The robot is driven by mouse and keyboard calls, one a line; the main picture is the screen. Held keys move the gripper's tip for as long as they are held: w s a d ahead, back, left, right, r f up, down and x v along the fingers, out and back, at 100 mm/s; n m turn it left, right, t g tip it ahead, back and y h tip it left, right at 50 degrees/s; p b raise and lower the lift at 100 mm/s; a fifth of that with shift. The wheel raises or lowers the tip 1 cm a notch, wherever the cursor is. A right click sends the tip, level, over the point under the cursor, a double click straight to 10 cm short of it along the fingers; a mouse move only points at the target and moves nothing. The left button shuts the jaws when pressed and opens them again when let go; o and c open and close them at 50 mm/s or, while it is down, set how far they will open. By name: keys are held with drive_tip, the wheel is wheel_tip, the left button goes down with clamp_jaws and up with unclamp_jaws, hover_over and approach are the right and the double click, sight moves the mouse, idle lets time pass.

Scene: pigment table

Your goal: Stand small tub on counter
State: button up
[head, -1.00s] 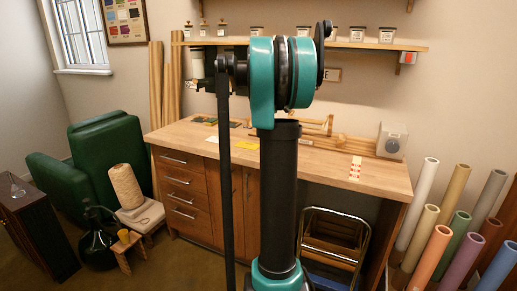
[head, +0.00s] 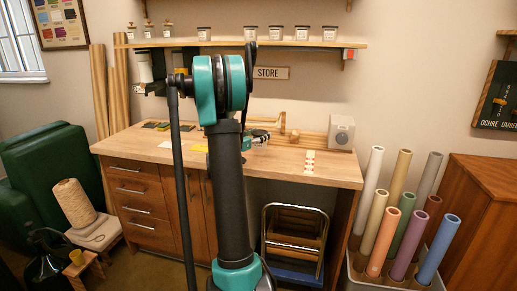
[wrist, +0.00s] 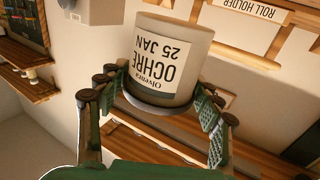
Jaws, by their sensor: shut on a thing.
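The small tub (wrist: 170,50) is pale grey with a white label reading Olvera, OCHRE, 25 JAN. My gripper (wrist: 160,98) is shut on it, with green ribbed finger pads on either side. The label reads upside down in the wrist view, and a grey rim shows at the tub's lower end. I cannot tell how the tub is tilted in the room. The counter (head: 125,143) is a long wooden top over drawers in the head view. My arm stands in front of it. A small part of my gripper seems to show behind the arm, above the counter; the tub is hidden there.
On the counter are a yellow card (head: 198,148), a red-marked strip (head: 309,162) and a whitish box (head: 341,133). A shelf (head: 280,44) with several jars runs above. Coloured rolls (head: 404,225) stand at the right. The counter's front right is mostly clear.

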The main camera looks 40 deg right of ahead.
sight(259, 147)
drive_tip(key=shift+f, duration=3.25)
drive_tip(key=o, duration=1.4)
drive_tip(key=shift+f, duration=0.1)
drive_tip(key=shift+c, duration=0.2)
drive_tip(key=shift+a, duration=0.2)
drive_tip(key=v, duration=1.2)
drive_tip(key=s+a+f+n+y, duration=0.4)
drive_tip(key=s+a, duration=0.4)
drive_tip(key=a, duration=0.2)
drive_tip(key=s+a+f+n+y, duration=0.5)
drive_tip(key=s+a+n+y, duration=0.1)
drive_tip(key=a, duration=0.5)
drive_tip(key=s+a+f+n+y, duration=0.4)
drive_tip(key=s+a+y, duration=0.3)
drive_tip(key=s+a, duration=0.3)
drive_tip(key=shift+a+f+n, duration=0.2)
drive_tip(key=shift+a+n, duration=0.3)
drive_tip(key=shift+a, duration=0.2)
